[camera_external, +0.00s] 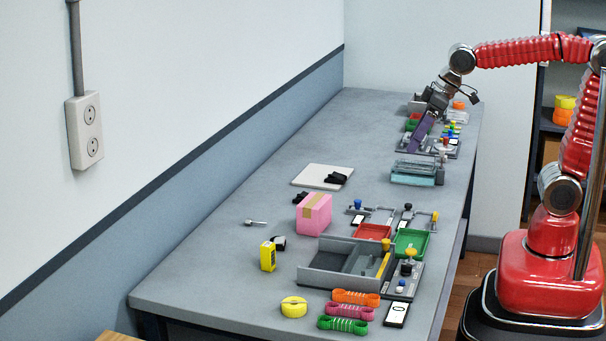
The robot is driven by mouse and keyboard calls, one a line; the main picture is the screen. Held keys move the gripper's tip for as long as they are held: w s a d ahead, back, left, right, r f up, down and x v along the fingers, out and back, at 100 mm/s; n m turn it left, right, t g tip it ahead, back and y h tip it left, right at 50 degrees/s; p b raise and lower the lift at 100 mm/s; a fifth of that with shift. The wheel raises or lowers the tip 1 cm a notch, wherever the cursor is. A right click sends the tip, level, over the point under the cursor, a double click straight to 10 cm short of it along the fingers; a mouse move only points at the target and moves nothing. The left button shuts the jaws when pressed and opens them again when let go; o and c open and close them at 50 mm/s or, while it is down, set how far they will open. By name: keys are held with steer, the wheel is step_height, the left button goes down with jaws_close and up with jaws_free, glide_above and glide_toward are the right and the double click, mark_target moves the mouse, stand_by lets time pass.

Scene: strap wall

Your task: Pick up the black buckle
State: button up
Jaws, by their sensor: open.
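A small black piece (337,178), which looks like the black buckle, lies on a white board (310,177) in the middle of the table. It is too small to make out its shape. My gripper (416,143) is at the far right part of the table, pointing down, well away from the white board. It is open, and a purple part shows at its end; its fingertips are not clear.
A pink box (314,214), a grey tray (325,261), a green tray (411,242) and coloured straps (350,311) crowd the near right. The table's left side is mostly clear beside the wall.

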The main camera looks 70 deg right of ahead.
steer(key=w+a+f+n, duration=0.1)
steer(key=w+a, duration=0.3)
steer(key=w, duration=0.4)
steer(key=w+a+f, duration=0.2)
steer(key=w+a, duration=0.2)
steer(key=w, duration=0.4)
steer(key=w+a+f+n+g, duration=0.1)
steer(key=w+a+f, duration=0.8)
steer(key=w+a, duration=0.1)
steer(key=shift+w+y, duration=0.3)
steer(key=shift+w, duration=0.6)
glide_above(276, 240)
steer(key=s, duration=0.2)
steer(key=f, duration=0.8)
steer(key=shift+d, duration=0.2)
steer(key=shift+x, duration=2.55)
steer(key=shift+c, duration=0.3)
